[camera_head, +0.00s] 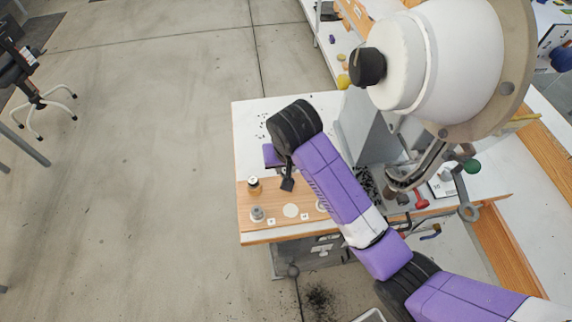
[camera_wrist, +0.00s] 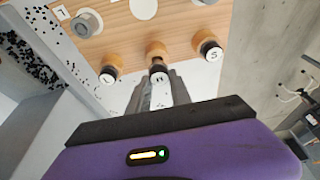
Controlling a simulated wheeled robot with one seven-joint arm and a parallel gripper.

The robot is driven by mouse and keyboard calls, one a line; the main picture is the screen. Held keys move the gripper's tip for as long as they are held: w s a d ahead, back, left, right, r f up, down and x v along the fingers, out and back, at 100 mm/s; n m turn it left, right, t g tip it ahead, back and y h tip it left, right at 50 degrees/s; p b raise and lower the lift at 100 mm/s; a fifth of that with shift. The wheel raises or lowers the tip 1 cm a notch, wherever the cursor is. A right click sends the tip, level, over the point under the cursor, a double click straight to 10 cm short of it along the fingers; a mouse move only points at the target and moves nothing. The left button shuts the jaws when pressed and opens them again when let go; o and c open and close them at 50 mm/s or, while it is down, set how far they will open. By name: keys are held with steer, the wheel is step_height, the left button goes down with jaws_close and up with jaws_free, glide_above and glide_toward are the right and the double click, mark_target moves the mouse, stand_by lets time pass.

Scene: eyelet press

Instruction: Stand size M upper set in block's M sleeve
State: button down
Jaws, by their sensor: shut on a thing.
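The wooden block (camera_head: 246,205) lies on the white table; its bare top also shows in the wrist view (camera_wrist: 178,18). My gripper (camera_wrist: 160,88) is shut on the size M upper set (camera_wrist: 160,78), a dark piece with a white lettered end. A brass-coloured sleeve (camera_wrist: 157,50) shows right behind the set; I cannot tell whether the set is inside it or above it. A set marked S (camera_wrist: 210,50) stands to its right and another set (camera_wrist: 109,74) to its left. In the head view my gripper (camera_head: 287,184) is at the block's back edge, its grip mostly hidden by my wrist.
A grey round piece (camera_head: 257,214) and a pale disc (camera_head: 290,210) sit along the block's front. A large white-and-grey press (camera_head: 440,60) stands to the right, close to my arm. Black specks lie on the table.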

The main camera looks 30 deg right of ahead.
steer(key=shift+f+b, duration=0.35)
steer(key=shift+f, duration=1)
steer(key=c, duration=1.1)
jaws_free()
steer(key=shift+r+p, duration=0.4)
steer(key=shift+r, duration=2.1)
